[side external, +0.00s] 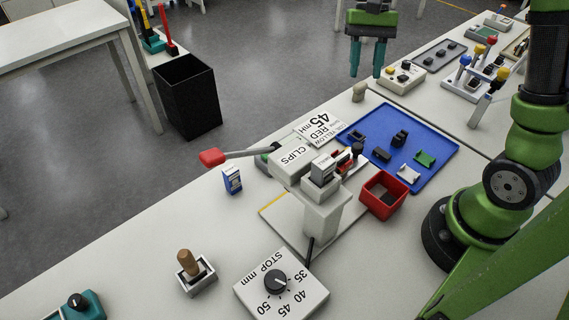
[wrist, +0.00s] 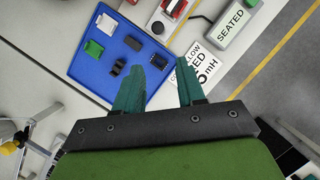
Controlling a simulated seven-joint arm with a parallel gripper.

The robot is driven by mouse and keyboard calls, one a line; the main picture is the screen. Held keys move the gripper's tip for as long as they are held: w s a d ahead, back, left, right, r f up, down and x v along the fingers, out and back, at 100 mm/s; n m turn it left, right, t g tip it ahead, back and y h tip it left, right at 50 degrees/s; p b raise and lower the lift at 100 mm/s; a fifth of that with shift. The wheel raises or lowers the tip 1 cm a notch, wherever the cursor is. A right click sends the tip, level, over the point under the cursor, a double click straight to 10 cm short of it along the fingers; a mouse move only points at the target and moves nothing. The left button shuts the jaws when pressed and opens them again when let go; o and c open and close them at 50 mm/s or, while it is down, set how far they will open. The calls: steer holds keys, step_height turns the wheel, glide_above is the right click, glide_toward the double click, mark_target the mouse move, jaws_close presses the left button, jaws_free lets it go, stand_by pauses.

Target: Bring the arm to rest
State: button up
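My gripper (side external: 366,62) hangs at the top of the side external view, above the far edge of the table, with its two teal fingers pointing down. In the wrist view my gripper (wrist: 160,85) shows its fingers apart with nothing between them. It is clear of every object. A blue mat (side external: 437,139) lies on the table below and to the right of it, with several small black, green and white connectors on it. A red bowl (side external: 383,204) stands at the mat's near corner.
A STOP mm dial box (side external: 293,287) and a wooden-handled tool (side external: 186,262) are nearer. A black bin (side external: 188,96) stands on the floor. Switch boxes (side external: 404,77) sit at the back.

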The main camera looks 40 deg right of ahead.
steer(key=s+a+r+n+t+h, duration=0.1)
steer(key=s+a+r+n+t, duration=0.4)
steer(key=s+a+t, duration=0.3)
steer(key=s+t, duration=0.2)
steer(key=shift+s, duration=0.4)
stand_by(0.6)
